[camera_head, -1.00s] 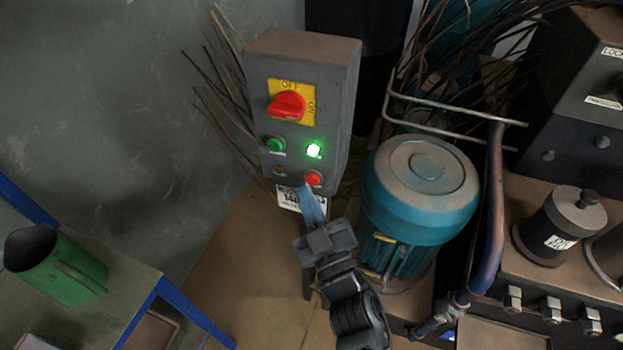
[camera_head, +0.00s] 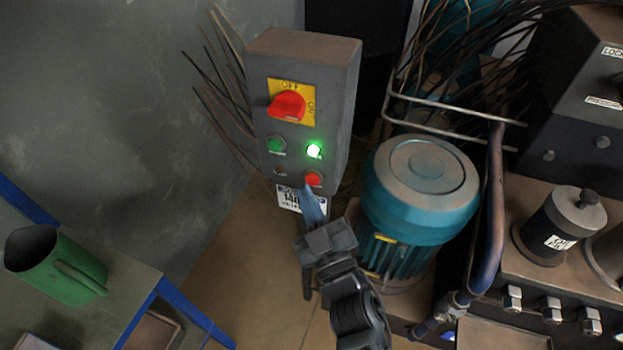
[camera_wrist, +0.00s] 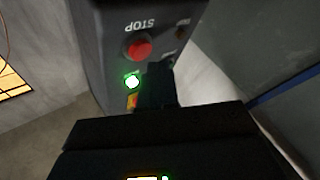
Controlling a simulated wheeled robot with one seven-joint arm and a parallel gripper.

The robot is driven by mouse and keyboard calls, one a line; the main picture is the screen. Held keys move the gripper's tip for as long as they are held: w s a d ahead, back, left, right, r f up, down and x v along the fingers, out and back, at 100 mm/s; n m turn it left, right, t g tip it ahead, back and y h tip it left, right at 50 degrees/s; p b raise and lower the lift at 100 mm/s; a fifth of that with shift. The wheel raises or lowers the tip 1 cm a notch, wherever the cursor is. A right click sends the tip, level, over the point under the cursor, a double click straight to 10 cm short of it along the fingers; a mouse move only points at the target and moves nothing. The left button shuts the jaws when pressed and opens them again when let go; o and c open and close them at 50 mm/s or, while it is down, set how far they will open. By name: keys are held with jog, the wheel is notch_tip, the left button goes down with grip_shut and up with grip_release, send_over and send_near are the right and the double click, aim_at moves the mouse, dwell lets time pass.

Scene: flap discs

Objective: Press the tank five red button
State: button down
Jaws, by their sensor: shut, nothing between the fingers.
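A grey control box (camera_head: 300,120) stands upright in the middle of the head view, with a red push button (camera_head: 313,179) low on the right of its face. The button also shows in the wrist view (camera_wrist: 139,48), below an upside-down STOP label. My gripper (camera_head: 308,190) is shut and empty, its bluish fingers pointing up at the box just below the red button. In the wrist view my dark fingers (camera_wrist: 157,72) lie close to the button and partly cover the box face. I cannot tell whether they touch the box.
The box also carries a lit green lamp (camera_head: 314,150), a green button (camera_head: 275,145) and a red rotary switch (camera_head: 288,106) on a yellow plate. A teal motor (camera_head: 420,190) stands close at right. A green jug (camera_head: 60,265) sits on a blue-edged table at left.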

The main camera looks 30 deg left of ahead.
jog(key=shift+w+a, duration=0.1)
jog(key=shift+w, duration=0.3)
jog(key=shift+w+a, duration=0.1)
jog(key=shift+w, duration=0.35)
dwell(1.1)
jog(key=shift+s, duration=0.1)
jog(key=shift+s+d, duration=0.25)
jog(key=shift+s, duration=0.5)
jog(key=s, duration=0.2)
jog(key=s+d, duration=0.1)
jog(key=s, duration=0.2)
jog(key=shift+p, duration=0.3)
jog(key=shift+d, duration=0.1)
dwell(0.5)
